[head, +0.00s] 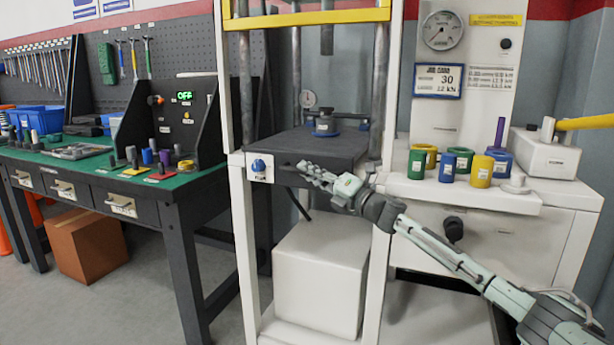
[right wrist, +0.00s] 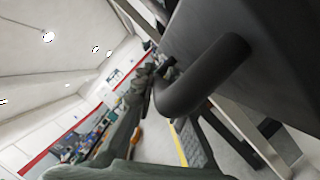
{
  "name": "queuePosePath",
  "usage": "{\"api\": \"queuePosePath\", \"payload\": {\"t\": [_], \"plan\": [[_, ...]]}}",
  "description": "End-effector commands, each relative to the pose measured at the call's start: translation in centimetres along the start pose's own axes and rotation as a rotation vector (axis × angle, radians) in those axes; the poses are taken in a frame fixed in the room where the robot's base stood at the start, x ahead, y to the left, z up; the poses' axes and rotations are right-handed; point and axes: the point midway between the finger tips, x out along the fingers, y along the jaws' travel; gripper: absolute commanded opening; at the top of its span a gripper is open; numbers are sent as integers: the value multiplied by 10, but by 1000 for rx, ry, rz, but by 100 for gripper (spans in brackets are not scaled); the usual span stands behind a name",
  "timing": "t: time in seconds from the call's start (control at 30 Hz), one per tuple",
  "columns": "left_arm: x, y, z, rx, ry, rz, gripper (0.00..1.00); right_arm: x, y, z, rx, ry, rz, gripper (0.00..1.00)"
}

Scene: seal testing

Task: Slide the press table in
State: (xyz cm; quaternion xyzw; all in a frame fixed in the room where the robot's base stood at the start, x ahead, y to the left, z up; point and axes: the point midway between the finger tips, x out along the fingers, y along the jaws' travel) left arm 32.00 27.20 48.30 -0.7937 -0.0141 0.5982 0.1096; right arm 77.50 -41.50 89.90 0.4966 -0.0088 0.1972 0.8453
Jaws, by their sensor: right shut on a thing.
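The press table (head: 338,151) is a dark grey slab between the posts of the press frame, with a blue round part (head: 325,124) standing on it. My right gripper (head: 306,171) is at the front edge of the slab, coming in from the right. In the right wrist view a dark curved handle (right wrist: 208,75) sticks out from the dark slab face (right wrist: 280,45). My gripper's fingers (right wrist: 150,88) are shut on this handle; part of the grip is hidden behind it. My left gripper is not in view.
A blue knob (head: 258,165) is on the frame's left front. A white side table (head: 470,194) at right holds several coloured cups. A white box (head: 318,278) stands below the press table. A green-topped workbench (head: 95,160) is at left.

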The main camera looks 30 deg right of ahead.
Motion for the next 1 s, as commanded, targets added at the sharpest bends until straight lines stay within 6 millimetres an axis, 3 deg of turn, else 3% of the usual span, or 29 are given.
{"api": "queuePosePath", "payload": {"t": [0.47, 0.5, 0.63, 1.0], "plan": [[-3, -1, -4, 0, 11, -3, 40, 1, -2, 6, -1, -10, -4, 0], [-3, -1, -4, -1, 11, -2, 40, 1, -2, 6, -1, -10, -5, 17], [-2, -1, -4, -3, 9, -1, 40, 1, -2, 5, -1, -8, -4, 33], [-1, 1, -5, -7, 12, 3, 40, -1, -2, 2, 0, -2, -2, 34]]}}
